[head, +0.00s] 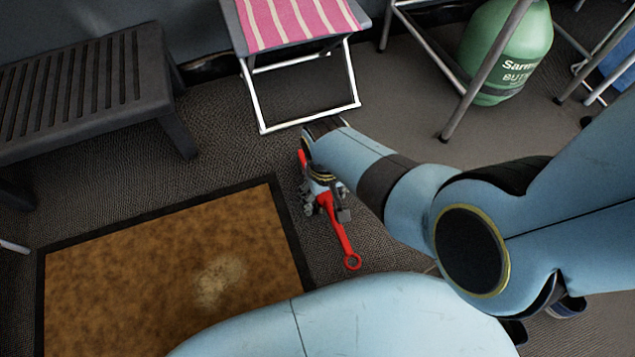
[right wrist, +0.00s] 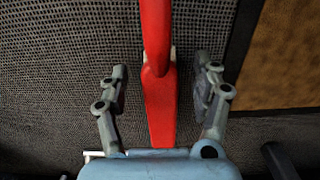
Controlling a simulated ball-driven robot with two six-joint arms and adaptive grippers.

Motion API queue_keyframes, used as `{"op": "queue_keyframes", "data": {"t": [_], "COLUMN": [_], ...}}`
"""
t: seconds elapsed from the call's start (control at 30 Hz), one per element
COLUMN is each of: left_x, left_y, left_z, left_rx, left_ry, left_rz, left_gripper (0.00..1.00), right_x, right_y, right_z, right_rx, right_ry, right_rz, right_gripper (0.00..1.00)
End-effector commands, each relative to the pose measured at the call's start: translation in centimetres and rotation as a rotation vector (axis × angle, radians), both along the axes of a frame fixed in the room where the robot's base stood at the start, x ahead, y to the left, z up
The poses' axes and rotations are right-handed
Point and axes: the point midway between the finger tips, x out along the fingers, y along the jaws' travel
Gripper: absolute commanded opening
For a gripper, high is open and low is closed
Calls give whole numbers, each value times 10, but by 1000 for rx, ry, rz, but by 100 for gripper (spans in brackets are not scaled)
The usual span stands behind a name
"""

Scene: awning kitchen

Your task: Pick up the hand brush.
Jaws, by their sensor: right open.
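The red hand brush (head: 338,232) lies on the dark grey floor just right of the brown mat. Its handle, with a ring at the end, points towards the bottom of the head view. My right gripper (head: 326,209) is over the middle of the brush and hides part of it. In the right wrist view the red brush (right wrist: 156,35) runs between the two parted fingers of my right gripper (right wrist: 165,78), with a gap on each side. The bristles cannot be made out. My left gripper is not in view.
A brown mat with a dark border (head: 170,265) lies to the left. A dark slatted bench (head: 80,95) stands at upper left. A folding stool with a pink striped top (head: 297,20) stands behind the brush. A green gas bottle (head: 508,45) stands among metal legs at upper right.

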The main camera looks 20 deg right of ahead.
Motion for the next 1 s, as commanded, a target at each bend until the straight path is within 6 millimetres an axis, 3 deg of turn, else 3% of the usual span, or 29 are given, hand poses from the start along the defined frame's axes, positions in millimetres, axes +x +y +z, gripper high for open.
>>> {"op": "queue_keyframes", "data": {"t": [0.1, 0.6, 1.0], "left_x": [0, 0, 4], "left_y": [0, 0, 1], "left_z": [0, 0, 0], "left_rx": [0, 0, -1], "left_ry": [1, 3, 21], "left_rz": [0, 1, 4], "left_gripper": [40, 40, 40], "right_x": [0, 0, 1], "right_y": [0, 0, 0], "right_z": [0, 0, 3], "right_rx": [0, 0, 0], "right_ry": [-1, 0, -2], "right_rz": [0, 0, 0], "right_gripper": [65, 0, 0]}}
